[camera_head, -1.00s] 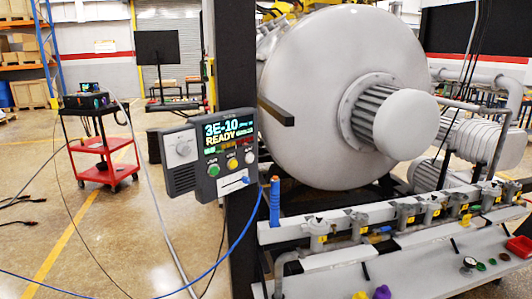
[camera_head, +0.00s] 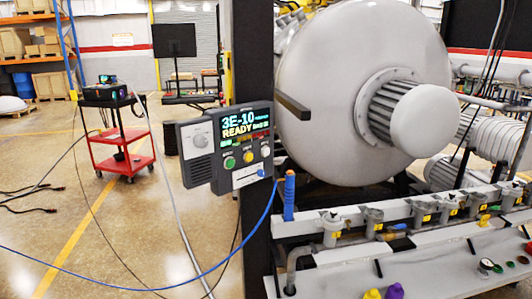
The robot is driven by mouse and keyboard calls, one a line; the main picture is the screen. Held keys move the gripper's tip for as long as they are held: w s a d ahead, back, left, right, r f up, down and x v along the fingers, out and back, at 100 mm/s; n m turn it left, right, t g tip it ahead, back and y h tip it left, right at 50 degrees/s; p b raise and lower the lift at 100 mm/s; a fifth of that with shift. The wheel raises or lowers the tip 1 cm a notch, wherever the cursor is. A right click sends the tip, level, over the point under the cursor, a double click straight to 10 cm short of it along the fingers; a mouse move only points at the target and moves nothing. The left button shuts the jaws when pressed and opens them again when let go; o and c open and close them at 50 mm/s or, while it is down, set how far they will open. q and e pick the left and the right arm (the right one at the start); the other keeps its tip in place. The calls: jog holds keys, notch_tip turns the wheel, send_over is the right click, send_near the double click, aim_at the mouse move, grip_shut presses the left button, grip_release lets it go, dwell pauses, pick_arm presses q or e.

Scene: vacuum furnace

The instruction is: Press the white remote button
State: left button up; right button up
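A grey handheld-style remote (camera_head: 243,147) is mounted on the side of a black post. Its lit screen (camera_head: 244,124) reads "3E-10" and "READY". Below the screen is a row of three round buttons: a green button (camera_head: 229,163) at left, a yellow button (camera_head: 248,157) in the middle and a white button (camera_head: 265,152) at right. Nothing covers the white button. Neither of my grippers is in view.
The black post (camera_head: 257,60) stands behind the remote, with a large grey furnace vessel (camera_head: 340,60) to its right. A valve manifold (camera_head: 400,215) is at lower right. Open floor and a red cart (camera_head: 120,160) are at left.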

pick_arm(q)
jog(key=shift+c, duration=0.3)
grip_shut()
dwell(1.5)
